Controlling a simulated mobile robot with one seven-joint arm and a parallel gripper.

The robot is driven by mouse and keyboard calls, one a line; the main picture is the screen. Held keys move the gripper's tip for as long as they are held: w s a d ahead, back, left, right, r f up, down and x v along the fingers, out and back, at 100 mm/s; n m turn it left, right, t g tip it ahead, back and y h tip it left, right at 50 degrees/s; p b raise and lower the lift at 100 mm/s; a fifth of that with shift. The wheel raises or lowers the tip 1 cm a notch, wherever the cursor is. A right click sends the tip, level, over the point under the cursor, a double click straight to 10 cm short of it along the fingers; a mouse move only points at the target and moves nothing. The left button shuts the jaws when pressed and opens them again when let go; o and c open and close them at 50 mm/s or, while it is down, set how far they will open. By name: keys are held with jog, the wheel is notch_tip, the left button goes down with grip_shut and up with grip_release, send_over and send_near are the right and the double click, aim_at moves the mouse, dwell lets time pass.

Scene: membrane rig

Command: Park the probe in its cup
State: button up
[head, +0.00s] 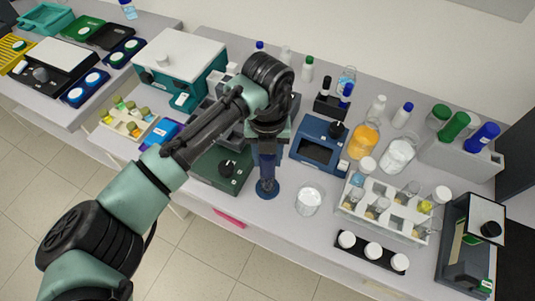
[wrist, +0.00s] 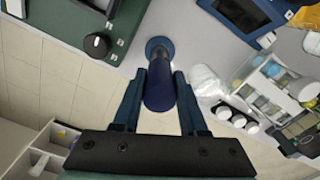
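The probe (wrist: 160,88) is a dark blue rounded cylinder with a narrower grey part towards its far end. My gripper (wrist: 160,76) has one finger on each side of it and appears closed on its body. The cup (wrist: 153,42) is a small round blue holder on the bench near its front edge; it also shows in the head view (head: 267,189). The probe's lower end lines up with the cup, but I cannot tell whether it is seated inside or just above. In the head view my gripper (head: 267,160) is directly above the cup, pointing down.
A dark green box with a black knob (head: 227,167) stands close to the left of the cup. A blue device (head: 318,145) is behind. The bench front edge is close.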

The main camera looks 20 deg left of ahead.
jog(key=o, duration=0.5)
notch_tip(320, 180, up, 13)
jog(key=shift+b, duration=1.25)
